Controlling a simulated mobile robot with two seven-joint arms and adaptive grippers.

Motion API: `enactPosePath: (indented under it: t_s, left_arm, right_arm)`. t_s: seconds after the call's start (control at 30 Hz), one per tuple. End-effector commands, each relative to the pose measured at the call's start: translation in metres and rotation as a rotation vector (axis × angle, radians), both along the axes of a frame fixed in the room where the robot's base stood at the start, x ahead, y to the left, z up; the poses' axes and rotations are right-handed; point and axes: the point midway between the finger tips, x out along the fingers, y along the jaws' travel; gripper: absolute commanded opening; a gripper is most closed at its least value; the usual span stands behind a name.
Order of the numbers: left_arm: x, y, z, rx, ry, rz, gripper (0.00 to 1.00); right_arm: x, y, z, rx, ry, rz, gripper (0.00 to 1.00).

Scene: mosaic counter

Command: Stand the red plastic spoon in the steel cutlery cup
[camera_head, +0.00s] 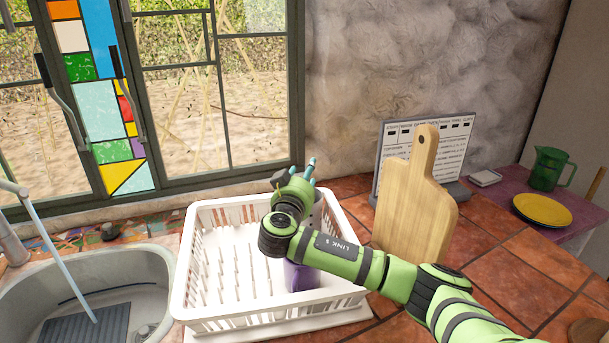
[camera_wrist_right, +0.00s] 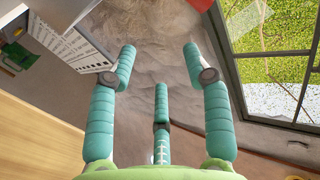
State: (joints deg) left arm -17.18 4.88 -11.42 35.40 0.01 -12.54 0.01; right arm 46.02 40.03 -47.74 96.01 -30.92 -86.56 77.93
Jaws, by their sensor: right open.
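My right gripper (camera_head: 302,170) is over the back of the white dish rack, its teal fingers pointing away from me. In the right wrist view, the gripper (camera_wrist_right: 160,62) has its fingers spread wide with nothing between them. I cannot make out the red plastic spoon in either view. A small red patch (camera_wrist_right: 198,4) is cut off at the top of the right wrist view; I cannot tell what it is. I cannot identify the steel cutlery cup with certainty; a greyish surface (camera_head: 318,212) shows just beside my right arm. My left gripper is not in view.
The white dish rack (camera_head: 190,262) holds a purple item (camera_head: 302,277), partly behind my arm. A sink (camera_head: 25,290) is at left. A wooden cutting board (camera_head: 412,205) stands before a printed panel (camera_head: 440,135). A green jug (camera_head: 547,168) and yellow plate (camera_head: 542,209) are at right.

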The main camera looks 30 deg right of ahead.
Motion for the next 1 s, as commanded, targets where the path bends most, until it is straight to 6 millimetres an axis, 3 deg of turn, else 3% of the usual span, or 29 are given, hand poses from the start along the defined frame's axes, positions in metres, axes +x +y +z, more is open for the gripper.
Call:
enactPosePath:
  t_s: [0.6,1.0]
  left_arm:
    - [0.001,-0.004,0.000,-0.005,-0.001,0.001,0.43]
    - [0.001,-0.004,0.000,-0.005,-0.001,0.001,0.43]
  right_arm:
    - [-0.074,0.078,-0.001,0.003,0.000,0.002,0.50]
    - [-0.082,0.085,0.000,0.001,0.001,0.000,0.50]
